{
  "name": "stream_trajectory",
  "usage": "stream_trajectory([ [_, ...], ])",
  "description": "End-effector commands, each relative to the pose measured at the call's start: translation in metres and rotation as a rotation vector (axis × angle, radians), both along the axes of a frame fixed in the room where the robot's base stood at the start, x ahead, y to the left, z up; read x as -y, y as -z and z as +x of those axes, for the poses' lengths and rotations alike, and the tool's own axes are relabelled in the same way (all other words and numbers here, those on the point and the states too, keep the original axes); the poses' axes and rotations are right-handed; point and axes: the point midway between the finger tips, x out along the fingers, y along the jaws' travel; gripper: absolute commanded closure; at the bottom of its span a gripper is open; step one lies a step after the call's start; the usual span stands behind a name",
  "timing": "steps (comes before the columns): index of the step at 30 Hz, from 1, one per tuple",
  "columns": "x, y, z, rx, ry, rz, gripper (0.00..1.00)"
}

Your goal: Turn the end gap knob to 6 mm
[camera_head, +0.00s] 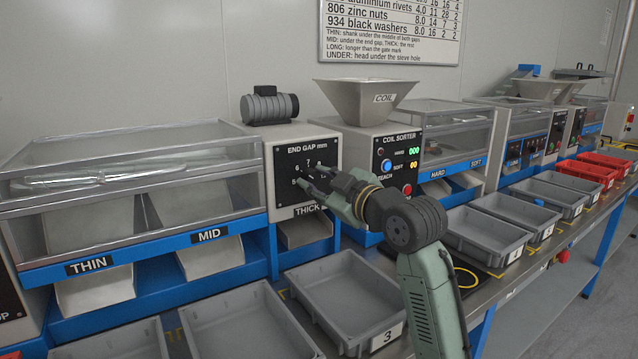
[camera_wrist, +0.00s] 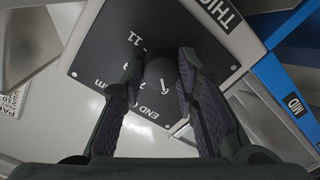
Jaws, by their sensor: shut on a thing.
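The end gap panel (camera_head: 290,165) is a black plate marked "END GAP mm", with a ring of numerals. It also shows upside down in the wrist view (camera_wrist: 110,50). The dark round end gap knob (camera_wrist: 160,74) is between the fingers of my gripper (camera_wrist: 162,88), which is shut on it. A small white mark shows near the knob's lower edge in the wrist view; I cannot tell exactly which value it points to. In the head view my gripper (camera_head: 318,184) reaches the panel from the right and hides the knob and part of the dial.
The coil sorter box (camera_head: 398,145) with its hopper (camera_head: 365,95), buttons and lights stands right of the panel. Clear-lidded bins marked THIN and MID (camera_head: 210,235) are at left. Grey trays (camera_head: 250,325) line the bench in front.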

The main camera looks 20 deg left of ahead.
Motion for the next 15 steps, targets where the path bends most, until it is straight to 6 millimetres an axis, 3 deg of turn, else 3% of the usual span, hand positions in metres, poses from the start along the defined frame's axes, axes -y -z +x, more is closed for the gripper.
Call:
stream_trajectory([
  [8,-0.0002,0.0003,-0.0003,-0.001,-0.002,-0.001,1.0],
  [9,-0.0002,0.0003,-0.0003,-0.001,-0.002,-0.001,0.71],
  [15,-0.0002,0.0003,-0.0003,0.0,-0.001,0.0,0.58],
])
